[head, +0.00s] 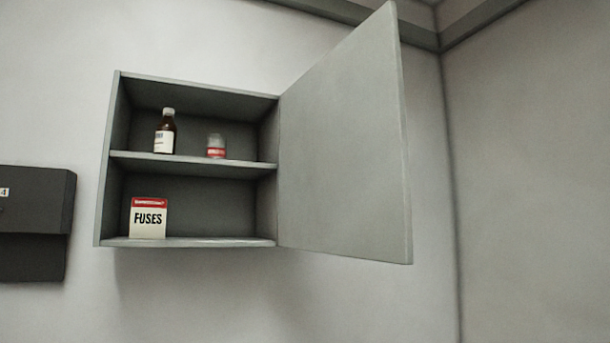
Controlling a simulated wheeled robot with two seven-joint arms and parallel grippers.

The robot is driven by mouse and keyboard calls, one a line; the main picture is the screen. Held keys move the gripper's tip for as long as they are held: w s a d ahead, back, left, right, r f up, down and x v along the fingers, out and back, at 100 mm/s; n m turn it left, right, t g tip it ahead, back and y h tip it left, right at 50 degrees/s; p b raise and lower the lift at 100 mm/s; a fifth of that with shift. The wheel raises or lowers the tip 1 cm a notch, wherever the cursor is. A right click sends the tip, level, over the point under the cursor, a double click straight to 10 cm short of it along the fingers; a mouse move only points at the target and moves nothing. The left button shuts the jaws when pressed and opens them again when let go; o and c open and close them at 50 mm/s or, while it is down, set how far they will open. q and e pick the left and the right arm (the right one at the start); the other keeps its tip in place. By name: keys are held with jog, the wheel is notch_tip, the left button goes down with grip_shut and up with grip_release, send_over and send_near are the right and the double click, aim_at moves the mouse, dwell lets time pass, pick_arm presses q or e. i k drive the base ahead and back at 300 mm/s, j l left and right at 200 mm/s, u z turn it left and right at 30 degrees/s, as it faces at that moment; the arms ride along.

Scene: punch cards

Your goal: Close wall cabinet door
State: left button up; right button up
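A grey wall cabinet (187,157) hangs on the wall left of the middle in the head view. Its door (345,150) stands wide open, hinged on the cabinet's right side and swung out to the right toward me. The cabinet has two compartments split by one shelf. No handle shows on the face of the door that I see; its other face is hidden. Neither of my grippers is in view.
A brown bottle (165,132) and a small red-labelled jar (216,147) stand on the cabinet's shelf. A box marked FUSES (149,218) stands on its floor. A dark wall box (35,222) is at the left. A room corner lies right of the door.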

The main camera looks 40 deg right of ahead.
aim_at(344, 180)
jog(key=l, duration=0.8)
jog(key=i+l, duration=0.15)
jog(key=l, duration=1.4)
jog(key=i+u, duration=0.05)
jog(key=i, duration=0.05)
